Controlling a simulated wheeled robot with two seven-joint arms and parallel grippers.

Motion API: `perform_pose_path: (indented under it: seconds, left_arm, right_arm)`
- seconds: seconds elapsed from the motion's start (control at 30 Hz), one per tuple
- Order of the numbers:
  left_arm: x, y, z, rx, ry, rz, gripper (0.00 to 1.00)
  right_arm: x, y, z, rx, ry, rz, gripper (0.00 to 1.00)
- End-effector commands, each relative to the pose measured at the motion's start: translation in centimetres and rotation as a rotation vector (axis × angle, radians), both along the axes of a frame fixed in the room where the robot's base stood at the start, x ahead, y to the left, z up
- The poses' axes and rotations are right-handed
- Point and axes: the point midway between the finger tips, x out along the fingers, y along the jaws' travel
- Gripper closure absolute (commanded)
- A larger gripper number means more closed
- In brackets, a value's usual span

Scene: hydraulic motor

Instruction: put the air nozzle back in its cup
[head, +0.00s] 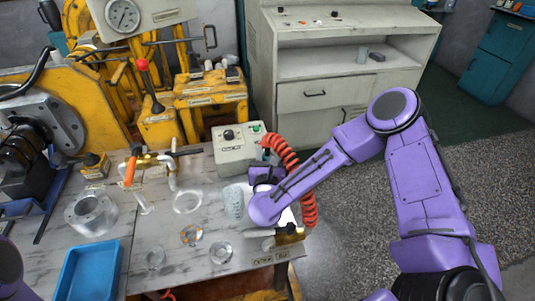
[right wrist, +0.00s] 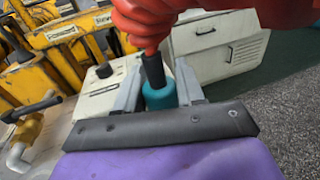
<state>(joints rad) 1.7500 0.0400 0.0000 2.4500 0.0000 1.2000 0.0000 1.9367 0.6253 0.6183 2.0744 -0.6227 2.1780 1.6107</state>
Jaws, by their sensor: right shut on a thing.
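The air nozzle (right wrist: 158,98) shows in the right wrist view as a teal body with a black end, joined to a red coiled hose (right wrist: 150,25). My right gripper (right wrist: 158,72) is shut on it, one grey finger on each side. In the head view my right gripper (head: 262,165) is by the grey control box, largely hidden by my own arm, and the red coil (head: 308,195) hangs beside it. A pale grey cup-like thing (head: 232,201) stands on the table just left of the gripper; I cannot tell if it is the nozzle's cup. My left gripper is out of view.
The control box (head: 238,148) stands at the table's back right. Clear rings and small parts lie on the table (head: 130,270). A blue tray (head: 88,270) is at front left. Yellow machinery (head: 205,100) and a grey cabinet (head: 325,95) stand behind. Floor is free at right.

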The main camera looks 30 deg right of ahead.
Motion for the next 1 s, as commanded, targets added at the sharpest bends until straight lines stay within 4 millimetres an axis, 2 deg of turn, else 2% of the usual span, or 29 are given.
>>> perform_pose_path:
  seconds: [0.33, 0.37, 0.43, 0.47, 0.77, 0.87, 1.0]
  left_arm:
    - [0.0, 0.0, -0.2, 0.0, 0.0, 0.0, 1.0]
    - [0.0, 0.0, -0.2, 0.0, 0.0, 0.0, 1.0]
    - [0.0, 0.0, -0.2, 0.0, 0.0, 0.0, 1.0]
    - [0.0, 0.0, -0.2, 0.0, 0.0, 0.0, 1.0]
    - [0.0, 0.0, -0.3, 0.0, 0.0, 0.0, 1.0]
    - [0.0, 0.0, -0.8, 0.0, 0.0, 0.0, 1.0]
    - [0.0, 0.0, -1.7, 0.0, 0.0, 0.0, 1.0]
  right_arm:
    - [0.0, 0.0, -0.2, 0.0, -0.001, 0.0, 1.0]
    - [0.0, 0.0, -0.2, 0.0, -0.001, 0.0, 0.59]
    - [0.0, 0.0, -0.2, 0.0, -0.001, 0.0, 0.36]
    - [0.0, 0.0, -0.2, 0.0, -0.001, 0.0, 0.32]
    - [-0.2, 0.2, -0.2, 0.0, 0.0, 0.001, 0.32]
    - [-1.3, 0.9, -0.3, -0.001, 0.0, 0.006, 0.32]
    - [-4.2, 2.7, -0.3, -0.001, -0.001, 0.008, 0.32]
